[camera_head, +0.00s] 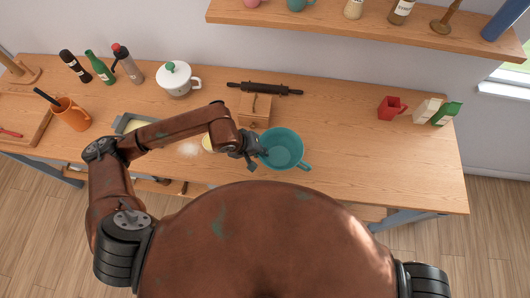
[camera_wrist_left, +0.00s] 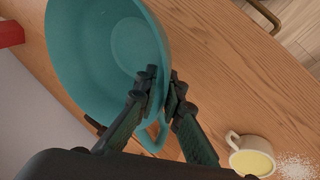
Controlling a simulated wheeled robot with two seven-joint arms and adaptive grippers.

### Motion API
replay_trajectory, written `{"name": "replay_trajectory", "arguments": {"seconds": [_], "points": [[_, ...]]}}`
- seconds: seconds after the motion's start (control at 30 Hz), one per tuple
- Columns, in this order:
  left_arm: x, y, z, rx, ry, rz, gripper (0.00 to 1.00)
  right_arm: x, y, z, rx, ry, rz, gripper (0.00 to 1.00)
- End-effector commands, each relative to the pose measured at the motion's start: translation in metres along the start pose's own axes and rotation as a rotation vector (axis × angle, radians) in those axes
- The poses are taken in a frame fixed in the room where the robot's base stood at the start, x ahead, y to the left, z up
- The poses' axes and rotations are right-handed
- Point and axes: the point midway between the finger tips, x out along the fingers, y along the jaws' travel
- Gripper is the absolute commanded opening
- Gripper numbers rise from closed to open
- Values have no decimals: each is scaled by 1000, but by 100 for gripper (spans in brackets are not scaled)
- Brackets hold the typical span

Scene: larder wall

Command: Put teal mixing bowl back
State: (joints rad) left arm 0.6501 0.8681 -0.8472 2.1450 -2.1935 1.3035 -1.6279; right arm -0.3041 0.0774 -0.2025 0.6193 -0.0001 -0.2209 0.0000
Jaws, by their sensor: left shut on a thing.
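The teal mixing bowl (camera_head: 283,146) is near the front edge of the wooden table, right of centre, in the head view. My left gripper (camera_head: 258,153) is shut on its left side. In the left wrist view the bowl (camera_wrist_left: 95,60) fills the upper left, and the fingers of the gripper (camera_wrist_left: 163,92) pinch its wall close to a loop handle. I cannot tell whether the bowl touches the table. My right gripper is not in view.
A wooden box (camera_head: 255,110) and a dark rolling pin (camera_head: 264,89) lie behind the bowl. A yellow-filled cup (camera_wrist_left: 252,155) and white powder (camera_head: 188,149) are to its left. A wall shelf (camera_head: 360,30) hangs above.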

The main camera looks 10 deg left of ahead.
Motion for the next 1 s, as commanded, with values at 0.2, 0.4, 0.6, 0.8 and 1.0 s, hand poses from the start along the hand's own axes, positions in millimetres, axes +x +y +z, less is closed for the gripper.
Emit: {"name": "replay_trajectory", "arguments": {"seconds": [0.2, 0.4, 0.6, 0.8, 1.0], "points": [[27, 2, -11, 0, 1, 2, 0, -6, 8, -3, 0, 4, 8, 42], [41, 1, -14, -2, -2, 0, 0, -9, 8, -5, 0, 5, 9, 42], [62, -9, -10, -1, 0, 1, 0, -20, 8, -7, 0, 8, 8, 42], [64, -10, -11, 2, 2, 2, 0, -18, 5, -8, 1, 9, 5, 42], [65, -11, -10, 1, 1, 1, 15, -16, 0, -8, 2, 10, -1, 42]]}}
